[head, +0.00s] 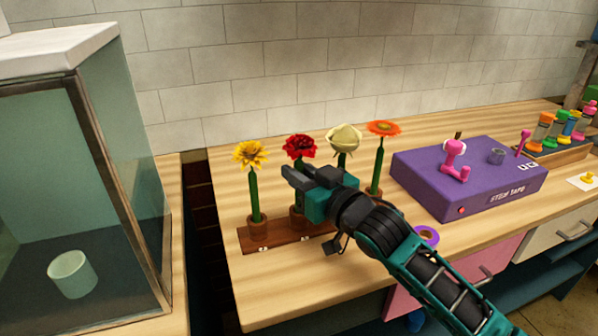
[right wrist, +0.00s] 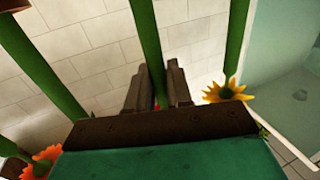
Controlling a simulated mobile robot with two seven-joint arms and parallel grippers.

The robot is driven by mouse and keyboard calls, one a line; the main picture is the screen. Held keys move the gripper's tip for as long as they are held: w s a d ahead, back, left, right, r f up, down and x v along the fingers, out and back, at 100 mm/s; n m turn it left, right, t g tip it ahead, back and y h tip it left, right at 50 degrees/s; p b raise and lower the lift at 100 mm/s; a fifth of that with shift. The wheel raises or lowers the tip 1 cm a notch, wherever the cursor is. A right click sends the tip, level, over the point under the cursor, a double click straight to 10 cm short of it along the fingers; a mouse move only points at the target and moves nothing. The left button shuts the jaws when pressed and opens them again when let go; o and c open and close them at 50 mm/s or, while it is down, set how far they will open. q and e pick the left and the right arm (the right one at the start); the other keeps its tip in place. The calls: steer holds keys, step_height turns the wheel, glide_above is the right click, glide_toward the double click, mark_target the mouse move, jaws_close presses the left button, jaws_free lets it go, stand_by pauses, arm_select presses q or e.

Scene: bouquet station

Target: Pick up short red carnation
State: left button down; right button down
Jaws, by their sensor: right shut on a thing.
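The red carnation (head: 299,146) stands upright in the wooden flower rack (head: 256,240), second from the left. My right gripper (head: 293,174) is at its stem, just below the bloom. In the right wrist view the green stem (right wrist: 146,45) runs between the two fingers (right wrist: 158,88), which are shut on it. Only a speck of red bloom shows between them. My left gripper is not in view.
A yellow flower (head: 250,154) stands left of the carnation; a cream rose (head: 344,138) and an orange flower (head: 383,128) stand right. A purple stem tape box (head: 470,170) and a purple tape roll (head: 427,236) are further right. A glass case (head: 125,180) stands left.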

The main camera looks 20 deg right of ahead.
step_height(320, 180, up, 26)
steer(key=p, duration=0.2)
steer(key=shift+r+p, duration=0.15)
steer(key=shift+p, duration=0.2)
stand_by(0.4)
